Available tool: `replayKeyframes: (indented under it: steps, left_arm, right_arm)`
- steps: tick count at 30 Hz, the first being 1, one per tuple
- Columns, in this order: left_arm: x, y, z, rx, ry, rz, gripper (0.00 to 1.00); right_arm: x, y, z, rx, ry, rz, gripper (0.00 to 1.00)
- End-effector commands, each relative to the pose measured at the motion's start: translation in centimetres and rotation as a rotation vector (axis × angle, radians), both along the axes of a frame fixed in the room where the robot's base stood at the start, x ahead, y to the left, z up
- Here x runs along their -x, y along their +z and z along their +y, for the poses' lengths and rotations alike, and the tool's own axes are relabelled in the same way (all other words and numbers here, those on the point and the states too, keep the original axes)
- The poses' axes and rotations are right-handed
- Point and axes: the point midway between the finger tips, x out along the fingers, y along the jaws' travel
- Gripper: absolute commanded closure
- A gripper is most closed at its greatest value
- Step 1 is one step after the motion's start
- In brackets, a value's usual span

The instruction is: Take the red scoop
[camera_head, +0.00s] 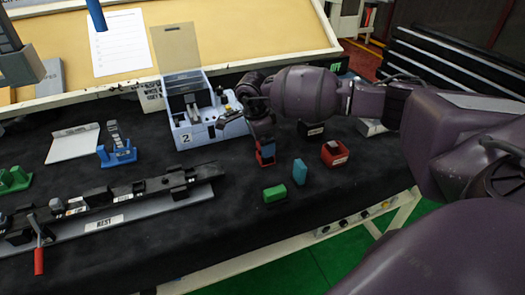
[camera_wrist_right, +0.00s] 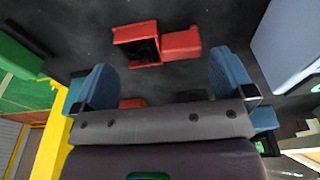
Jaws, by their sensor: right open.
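The red scoop, a small open box with a block-like handle, lies on the dark table in the right wrist view (camera_wrist_right: 138,45). In the head view it appears as a red piece (camera_head: 266,158) just under my right gripper (camera_head: 262,138). My right gripper is open. In the wrist view its two blue fingers (camera_wrist_right: 163,85) stand apart, with the scoop ahead of the gap and nothing held between them. The head view partly hides the scoop behind the gripper.
A green block (camera_head: 274,194) and a teal block (camera_head: 299,172) stand near the scoop. A red container (camera_head: 335,153) is to the right. A light blue caddy (camera_head: 195,133) stands behind. A long black rail fixture (camera_head: 110,203) lies left. Open cloth lies in front.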

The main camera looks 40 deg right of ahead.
Motion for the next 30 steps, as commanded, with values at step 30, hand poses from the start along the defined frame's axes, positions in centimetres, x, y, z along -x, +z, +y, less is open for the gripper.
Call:
replayKeyframes:
  steps: [30]
  left_arm:
    - [0.8, -0.5, 0.1, 0.001, 0.005, 0.016, 0.57]
  right_arm:
    - [0.1, -2.5, -0.5, 0.001, -0.001, -0.002, 0.32]
